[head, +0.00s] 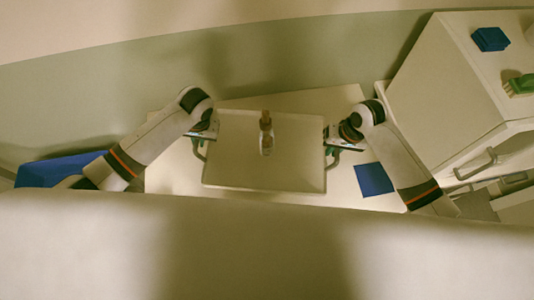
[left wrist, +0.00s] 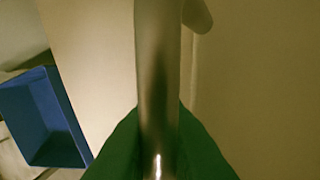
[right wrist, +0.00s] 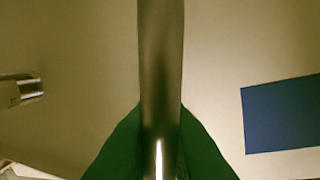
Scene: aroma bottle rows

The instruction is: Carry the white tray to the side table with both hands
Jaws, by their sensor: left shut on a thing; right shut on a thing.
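The white tray (head: 230,165) is in the middle of the head view, with a small bottle with a brown top (head: 266,135) on it. My left gripper (head: 200,143) is at the tray's left side, shut on the left handle, whose metal bar (left wrist: 158,70) runs between the green fingers in the left wrist view. My right gripper (head: 334,143) is at the tray's right side, shut on the right handle, a bar (right wrist: 161,70) between the green fingers in the right wrist view. I cannot tell whether the tray touches the pale table (head: 345,185) beneath it.
A blue square (head: 374,179) lies right of the tray and shows in the right wrist view (right wrist: 282,114). A blue bin (head: 50,170) stands at the left, also in the left wrist view (left wrist: 45,115). A white cabinet (head: 450,90) at the right carries a blue item (head: 490,39) and a green item (head: 520,85).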

